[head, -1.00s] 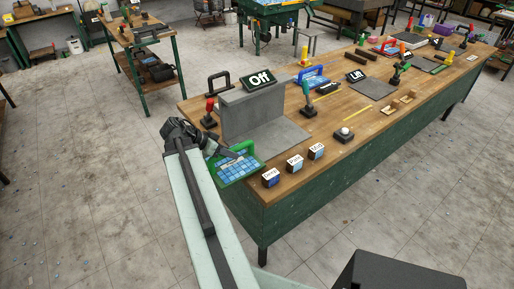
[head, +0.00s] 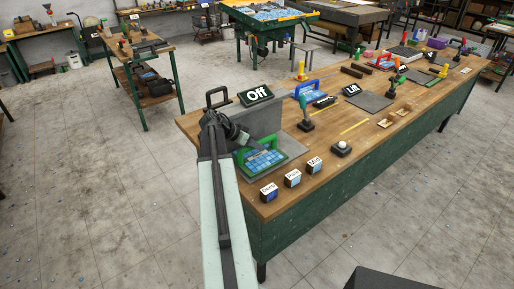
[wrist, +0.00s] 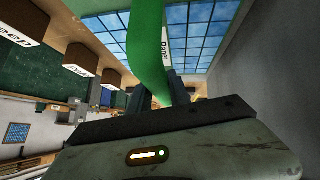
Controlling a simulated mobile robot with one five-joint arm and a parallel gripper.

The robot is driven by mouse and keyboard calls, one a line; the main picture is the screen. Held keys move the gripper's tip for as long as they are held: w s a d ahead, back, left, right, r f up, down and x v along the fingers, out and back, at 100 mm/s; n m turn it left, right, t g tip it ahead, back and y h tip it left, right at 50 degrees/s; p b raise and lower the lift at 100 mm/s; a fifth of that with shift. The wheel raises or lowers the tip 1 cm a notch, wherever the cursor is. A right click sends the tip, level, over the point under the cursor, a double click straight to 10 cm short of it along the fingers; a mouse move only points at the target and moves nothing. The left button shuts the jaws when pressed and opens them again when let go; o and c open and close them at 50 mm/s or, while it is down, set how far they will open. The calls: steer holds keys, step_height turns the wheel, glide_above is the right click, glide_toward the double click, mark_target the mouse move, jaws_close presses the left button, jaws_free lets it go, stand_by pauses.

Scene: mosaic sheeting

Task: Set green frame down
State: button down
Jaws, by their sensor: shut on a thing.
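The green frame (head: 279,164) holds a sheet of blue tiles (head: 264,159). In the head view it is over the grey base plate (head: 294,146) in front of the upright grey panel (head: 262,122). I cannot tell whether it touches the plate. My gripper (head: 240,141) is shut on the frame's green handle at its left side. In the wrist view the green handle (wrist: 148,45) runs down between the fingers of my gripper (wrist: 158,92), with blue tiles (wrist: 195,38) behind it. Part of the frame is hidden by my gripper.
The "Off" sign (head: 256,95) is behind the panel. A black handle (head: 218,96) is at the back left.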

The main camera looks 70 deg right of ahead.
steer(key=shift+s+d+f+b, duration=0.25)
steer(key=shift+d+f+b, duration=0.35)
steer(key=shift+f+b, duration=0.2)
steer(key=shift+f, duration=0.2)
steer(key=shift+a+r, duration=0.1)
steer(key=shift+r, duration=0.1)
steer(key=shift+f, duration=0.2)
steer(key=c, duration=1.2)
jaws_free()
steer(key=shift+r, duration=0.15)
steer(key=p+v, duration=0.2)
steer(key=v, duration=0.2)
steer(key=shift+w+a+p, duration=0.1)
steer(key=shift+p, duration=0.3)
steer(key=w+a, duration=0.7)
steer(key=a, duration=0.1)
steer(key=shift+w+f+b, duration=0.25)
steer(key=shift+w+b, duration=0.1)
steer(key=shift+w, duration=0.05)
